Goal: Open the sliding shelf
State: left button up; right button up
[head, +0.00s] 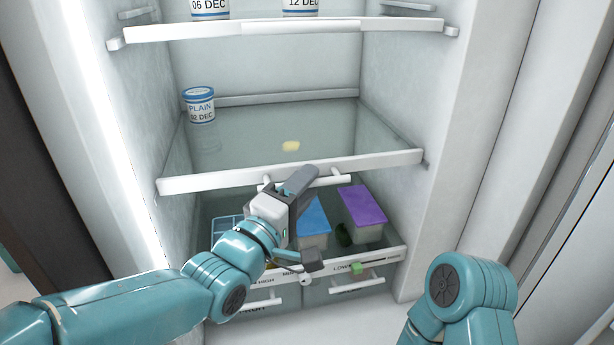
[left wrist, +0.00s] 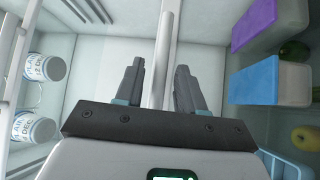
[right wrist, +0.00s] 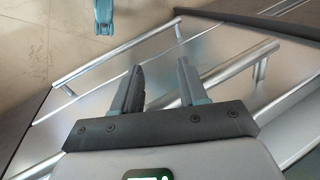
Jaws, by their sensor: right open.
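The sliding shelf (head: 385,161) is a glass shelf with a white front edge in the middle of the open fridge. Its pale bar handle (head: 335,179) runs just below that edge. My left gripper (head: 308,221) is at the handle, in front of the lower compartment. In the left wrist view its fingers (left wrist: 160,68) are apart, with the handle bar (left wrist: 167,35) running between them. Whether a finger touches the bar cannot be told. My right gripper (right wrist: 160,68) is open and empty in the right wrist view; the head view shows only its arm.
Below are purple-lidded (head: 363,204) and blue-lidded (head: 315,216) boxes, and drawers with handles (head: 357,284). Tubs (head: 210,8) stand above. Metal bar handles (right wrist: 235,72) lie beyond my right gripper.

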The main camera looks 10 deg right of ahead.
pick_arm(q)
jog(key=shift+w+d+r, duration=0.1)
jog(key=shift+w+d, duration=0.25)
jog(key=shift+d, duration=0.05)
jog(key=shift+c, duration=0.3)
grip_shut()
